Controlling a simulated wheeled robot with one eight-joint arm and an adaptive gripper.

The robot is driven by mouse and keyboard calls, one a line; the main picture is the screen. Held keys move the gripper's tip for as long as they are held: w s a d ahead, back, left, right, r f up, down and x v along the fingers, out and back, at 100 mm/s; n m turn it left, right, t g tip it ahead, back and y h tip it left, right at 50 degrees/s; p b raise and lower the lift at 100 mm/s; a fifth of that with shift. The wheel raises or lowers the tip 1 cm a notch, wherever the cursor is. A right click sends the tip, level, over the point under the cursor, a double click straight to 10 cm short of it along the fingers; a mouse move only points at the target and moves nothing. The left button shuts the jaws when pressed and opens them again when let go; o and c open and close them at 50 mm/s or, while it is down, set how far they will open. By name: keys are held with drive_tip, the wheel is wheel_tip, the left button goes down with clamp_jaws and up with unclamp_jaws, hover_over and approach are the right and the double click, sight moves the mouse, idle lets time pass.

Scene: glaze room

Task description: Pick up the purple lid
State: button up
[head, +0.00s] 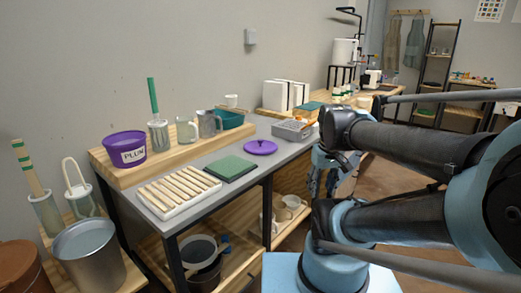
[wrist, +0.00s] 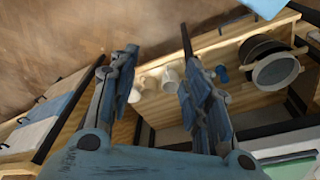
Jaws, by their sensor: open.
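The purple lid (head: 260,147), a flat disc with a small knob, lies on the grey worktop near its front edge in the head view. A purple tub (head: 124,150) labelled "PLUM" stands on the wooden riser to the left. My gripper (head: 325,185) hangs to the right of the table, lower than the lid and apart from it, partly hidden by my arm. In the wrist view my gripper (wrist: 158,75) has its two fingers spread with nothing between them. The lid does not show in the wrist view.
Near the lid are a green pad (head: 230,168), a slatted white rack (head: 178,190) and a grey box (head: 292,130). Mugs (head: 209,123) and a teal bin (head: 228,119) stand on the riser. White cups (wrist: 171,76) and a dark pot (wrist: 262,48) sit on the lower shelf.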

drive_tip(key=w+a+r+n+g, duration=0.1)
drive_tip(key=w+a+r+n, duration=0.35)
drive_tip(key=w+r, duration=0.2)
drive_tip(key=w+a+r+n+y, duration=0.1)
drive_tip(key=w+a+r+n, duration=0.2)
drive_tip(key=w+r+n, duration=0.4)
drive_tip(key=w+a+r+n+g, duration=0.1)
drive_tip(key=w+a+r+n, duration=0.3)
drive_tip(key=w, duration=0.5)
drive_tip(key=n, duration=0.6)
hover_over(261, 144)
drive_tip(key=w+d, duration=0.1)
drive_tip(key=w, duration=0.1)
drive_tip(key=shift+g, duration=0.4)
drive_tip(key=f, duration=0.7)
drive_tip(key=shift+s, duration=0.25)
drive_tip(key=shift+s+a+f, duration=0.15)
drive_tip(key=shift+f, duration=0.9)
drive_tip(key=shift+s+a+f, duration=0.1)
drive_tip(key=shift+a+f, duration=0.05)
drive_tip(key=shift+f, duration=0.85)
drive_tip(key=shift+s+a+f, duration=0.15)
drive_tip(key=shift+f, duration=0.9)
clamp_jaws()
